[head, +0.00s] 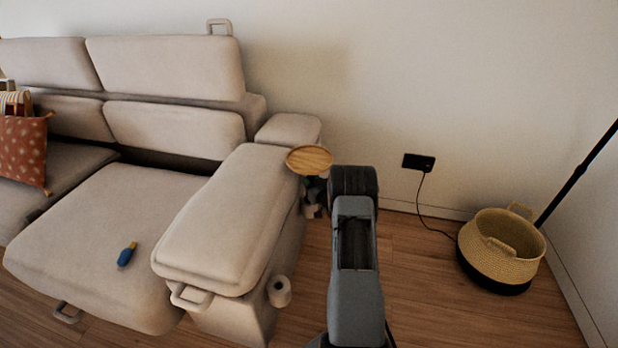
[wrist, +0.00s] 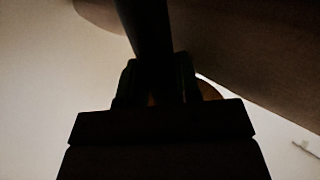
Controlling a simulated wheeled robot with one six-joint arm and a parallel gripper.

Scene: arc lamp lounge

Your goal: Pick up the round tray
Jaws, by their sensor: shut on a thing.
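The round tray (head: 309,159) is a light wooden disc in the head view, at the right edge of the sofa's armrest and roughly level. My gripper (head: 313,184) is just below and beside it, partly hidden by the tray and my dark wrist. In the wrist view my gripper (wrist: 156,82) is a dark outline, its fingers shut on a dark upright strip. A curved orange-brown edge (wrist: 208,89) shows behind the right finger. I take the held thing to be the tray, but its contact with the fingers is too dark to see. I cannot tell whether it touches the armrest.
The beige armrest (head: 225,215) stands left of my arm. A woven basket (head: 500,247) and a wall socket (head: 418,162) with a cord are to the right. The wooden floor between is clear.

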